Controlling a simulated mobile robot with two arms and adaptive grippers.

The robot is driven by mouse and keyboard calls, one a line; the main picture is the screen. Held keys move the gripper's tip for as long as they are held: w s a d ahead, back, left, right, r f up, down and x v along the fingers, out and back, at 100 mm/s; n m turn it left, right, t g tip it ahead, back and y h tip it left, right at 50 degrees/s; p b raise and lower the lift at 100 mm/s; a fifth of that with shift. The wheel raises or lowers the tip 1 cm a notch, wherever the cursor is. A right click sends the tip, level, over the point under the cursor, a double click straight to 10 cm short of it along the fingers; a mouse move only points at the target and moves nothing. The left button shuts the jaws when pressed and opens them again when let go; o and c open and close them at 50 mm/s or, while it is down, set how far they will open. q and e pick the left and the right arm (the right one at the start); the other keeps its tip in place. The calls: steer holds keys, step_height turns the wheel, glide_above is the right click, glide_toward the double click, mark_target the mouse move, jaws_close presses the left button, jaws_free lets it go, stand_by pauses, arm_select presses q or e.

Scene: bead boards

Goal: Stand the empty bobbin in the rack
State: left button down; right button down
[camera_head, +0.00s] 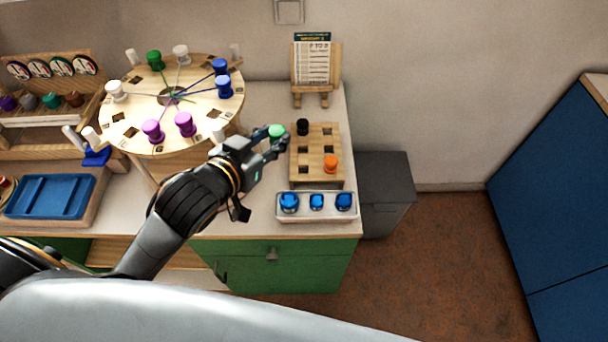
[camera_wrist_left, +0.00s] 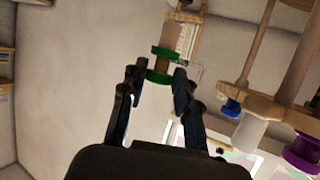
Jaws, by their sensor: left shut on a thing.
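My left gripper (camera_head: 272,143) is shut on a green bobbin (camera_head: 277,131) beside the left edge of the wooden rack. In the left wrist view the bobbin (camera_wrist_left: 161,64) sits between the fingertips (camera_wrist_left: 159,80), with green flanges and a bare brownish core. The wooden rack (camera_head: 316,146) has several dark square holes. A black piece (camera_head: 302,127) stands at its back left and an orange bobbin (camera_head: 331,163) at its front right. My right gripper is not in view.
A white tray (camera_head: 324,216) with blue bobbins stands in front of the rack. A picture stand (camera_head: 316,70) is behind it. A round wooden board (camera_head: 130,128) with coloured bobbins is to the left. A blue tray (camera_head: 50,197) lies farther left.

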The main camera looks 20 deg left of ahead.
arm_select(q)
steer(key=s+d+f+m+g+h+b, duration=0.2)
steer(key=s+d+f+m+g+h, duration=0.1)
steer(key=s+f+m+h, duration=0.3)
steer(key=w+b, duration=0.2)
steer(key=b, duration=0.1)
steer(key=w+f+b, duration=0.1)
steer(key=b, duration=0.3)
steer(key=shift+w+f+n, duration=0.1)
steer(key=shift+w+n, duration=0.25)
steer(key=shift+n, duration=0.05)
steer(key=w+b, duration=0.2)
steer(key=w, duration=0.1)
steer(key=p, duration=0.1)
glide_above(296, 174)
steer(key=s, duration=0.1)
steer(key=shift+y, duration=0.3)
step_height(296, 174, down, 6)
steer(key=shift+s+r, duration=0.1)
steer(key=shift+r, duration=0.15)
steer(key=shift+w+f, duration=0.55)
steer(key=shift+f, duration=1.8)
